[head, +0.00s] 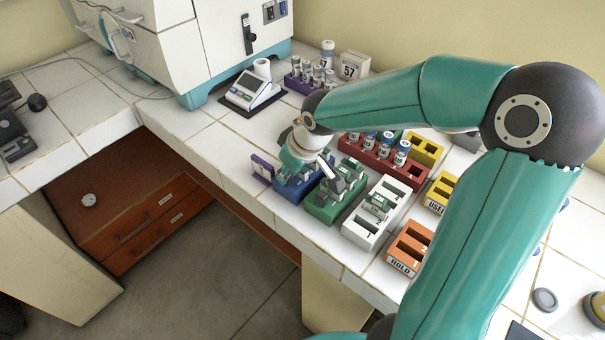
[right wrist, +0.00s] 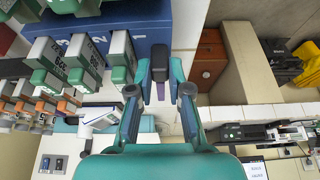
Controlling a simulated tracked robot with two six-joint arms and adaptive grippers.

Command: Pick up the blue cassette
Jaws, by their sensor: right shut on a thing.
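My right gripper (head: 292,170) is at the left end of the blue rack (head: 312,187), reached from the right and above. In the right wrist view its two fingers (right wrist: 160,78) close on a dark block, which I take to be the blue cassette (right wrist: 159,62). Its colour is hard to tell there. In the head view a violet-blue piece (head: 262,169) shows just left of the gripper, at the rack's end. The gripper hides part of the rack. The blue rack also shows in the right wrist view (right wrist: 110,32). My left gripper is not in view.
A small scale (head: 250,88) stands behind. The counter's front edge is close to the racks.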

